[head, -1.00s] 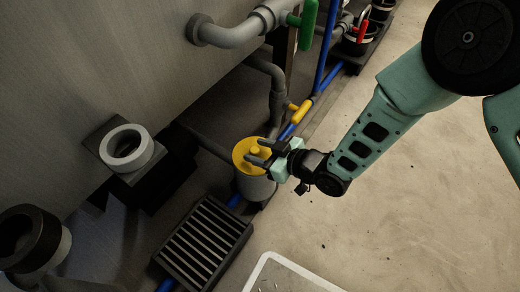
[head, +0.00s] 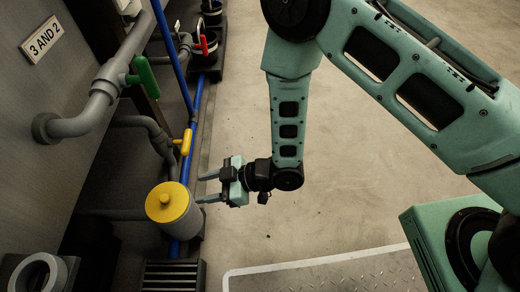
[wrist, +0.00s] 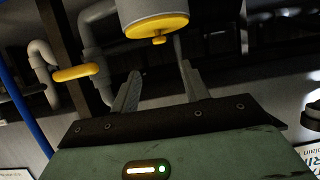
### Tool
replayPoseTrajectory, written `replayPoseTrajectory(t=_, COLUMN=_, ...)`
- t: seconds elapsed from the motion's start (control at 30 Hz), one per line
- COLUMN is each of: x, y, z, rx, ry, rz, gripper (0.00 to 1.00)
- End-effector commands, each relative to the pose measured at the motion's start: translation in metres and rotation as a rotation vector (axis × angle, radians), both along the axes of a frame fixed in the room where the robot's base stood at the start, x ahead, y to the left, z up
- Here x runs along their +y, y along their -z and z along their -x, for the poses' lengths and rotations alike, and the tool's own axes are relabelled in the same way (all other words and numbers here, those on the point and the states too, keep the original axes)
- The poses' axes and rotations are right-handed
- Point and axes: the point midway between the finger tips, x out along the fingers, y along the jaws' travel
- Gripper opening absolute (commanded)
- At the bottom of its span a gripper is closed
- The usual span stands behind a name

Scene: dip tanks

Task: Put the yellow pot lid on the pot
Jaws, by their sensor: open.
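The yellow lid (head: 167,201), a disc with a round knob, sits on top of the grey pot (head: 182,224) at the left of the head view. It looks level and covers the pot's mouth. My gripper (head: 200,188) is open and empty, just right of the lid, with its fingers pointing left toward it and a gap visible. In the wrist view the scene appears upside down: the lid (wrist: 155,27) and pot (wrist: 150,8) show beyond my open fingers (wrist: 160,72). The pot's inside is hidden.
Grey pipes (head: 92,112) with a green handle (head: 145,75) and a yellow valve handle (head: 187,142) run along the left wall. A blue pipe (head: 196,100) passes behind the pot. A slatted grate (head: 174,275) lies in front. The floor (head: 345,205) right of my gripper is clear.

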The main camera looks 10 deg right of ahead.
Motion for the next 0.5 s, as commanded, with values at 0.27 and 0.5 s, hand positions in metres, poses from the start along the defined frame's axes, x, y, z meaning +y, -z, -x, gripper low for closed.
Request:
replayPoseTrajectory(t=0.27, x=0.0, y=-0.021, z=-0.018, rx=-0.009, ry=0.04, rz=0.08, gripper=0.46)
replayPoseTrajectory(t=0.5, x=-0.034, y=-0.088, z=-0.055, rx=0.035, ry=0.213, rz=0.366, gripper=0.46)
